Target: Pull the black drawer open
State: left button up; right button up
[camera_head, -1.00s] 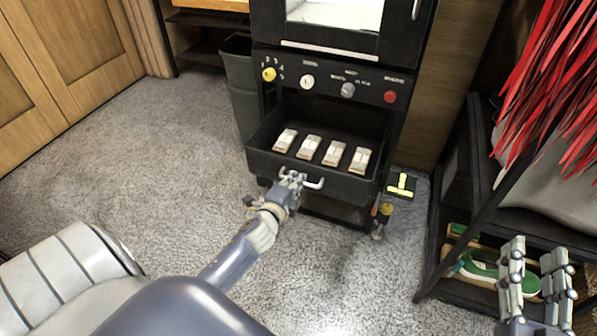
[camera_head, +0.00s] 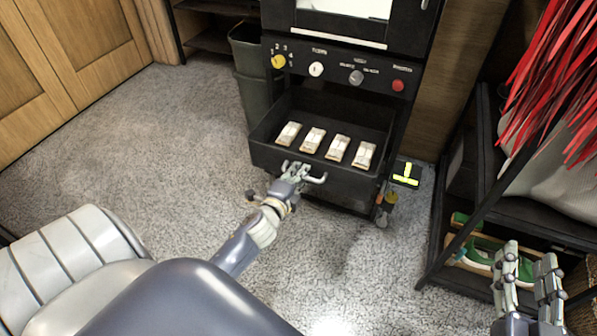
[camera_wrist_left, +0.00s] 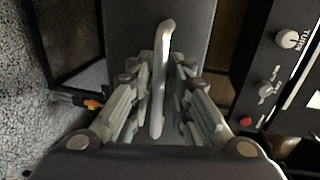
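The black drawer (camera_head: 330,175) stands well out from the black cabinet below its control panel. Several pale blocks (camera_head: 338,148) lie in a row inside it. My left gripper (camera_head: 297,172) is at the silver handle (camera_head: 317,180) on the drawer front. In the left wrist view its fingers lie on both sides of the handle (camera_wrist_left: 161,75); the left finger looks in contact, and the right one's contact is unclear. My right gripper (camera_head: 528,268) is open and empty at the lower right, apart from the drawer.
A dark bin (camera_head: 250,85) stands left of the cabinet. A black-and-yellow item (camera_head: 406,174) lies on the carpet to its right. A black rack (camera_head: 478,200) with green-and-white shoes (camera_head: 482,256) is at the right. The carpet (camera_head: 150,150) at the left is clear.

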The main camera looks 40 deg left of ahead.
pick_arm(q)
jog(key=v, duration=1.2)
jog(key=shift+a, duration=0.1)
